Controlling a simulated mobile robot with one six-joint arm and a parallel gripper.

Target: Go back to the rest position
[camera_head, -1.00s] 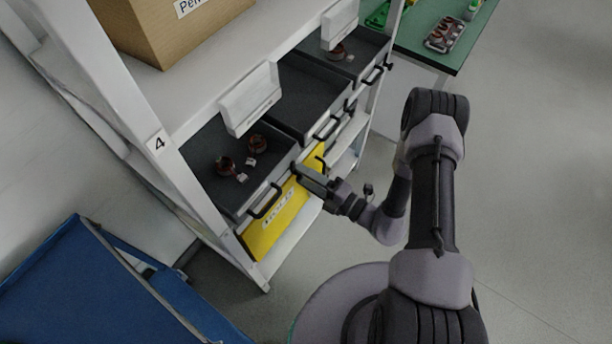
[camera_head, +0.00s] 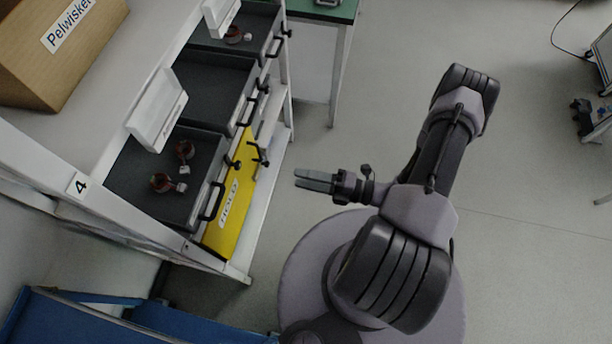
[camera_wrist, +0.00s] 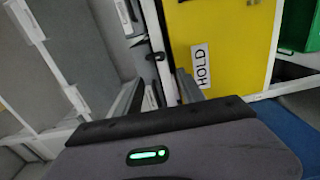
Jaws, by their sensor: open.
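My gripper (camera_head: 314,181) is open and empty in the head view. It hangs over the grey floor to the right of the shelf, apart from the drawers. In the wrist view its two fingers (camera_wrist: 160,95) point toward the shelf front. A yellow panel marked HOLD (camera_head: 232,212) is on the shelf front below the dark drawers. It also shows large in the wrist view (camera_wrist: 228,40).
A dark drawer (camera_head: 135,178) holds two copper-coloured parts and small white pieces. A drawer behind it (camera_head: 215,90) looks empty. A cardboard box (camera_head: 50,50) stands on the shelf. A blue item (camera_head: 60,320) is at lower left. Open floor (camera_head: 540,200) lies to the right.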

